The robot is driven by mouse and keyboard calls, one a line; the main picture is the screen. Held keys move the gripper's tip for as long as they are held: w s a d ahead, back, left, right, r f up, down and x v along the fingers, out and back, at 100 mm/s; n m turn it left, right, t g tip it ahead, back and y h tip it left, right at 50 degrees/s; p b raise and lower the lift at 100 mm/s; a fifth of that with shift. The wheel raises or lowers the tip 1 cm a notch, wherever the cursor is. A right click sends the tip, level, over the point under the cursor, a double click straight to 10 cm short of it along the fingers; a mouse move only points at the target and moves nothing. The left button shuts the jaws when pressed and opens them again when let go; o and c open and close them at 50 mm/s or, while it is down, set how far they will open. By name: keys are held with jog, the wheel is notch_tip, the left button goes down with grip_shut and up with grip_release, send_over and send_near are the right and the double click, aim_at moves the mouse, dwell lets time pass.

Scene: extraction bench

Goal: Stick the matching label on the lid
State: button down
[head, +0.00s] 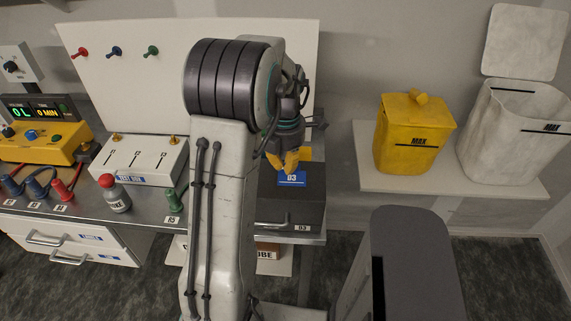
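My gripper (288,161), with yellow fingertips, points down over the dark grey box (290,211) right of the bench's middle. A blue-and-white label (292,179) reading something like "03" shows just below the fingertips, over the lid (311,177) of that box. I cannot tell whether the label is held by the fingers, lies on the lid, or both. The box front has a handle and a small white tag (302,227) that seems to carry the same marking. The gap between the fingers is not clear.
A yellow lidded bin (410,135) and an open white bin (512,135) stand on a shelf (450,184) at right. Drawers (70,239) are below left.

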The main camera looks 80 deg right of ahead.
jog(key=shift+f, duration=0.1)
jog(key=c, duration=1.3)
grip_release()
jog(key=shift+c, duration=0.2)
notch_tip(320, 180, up, 12)
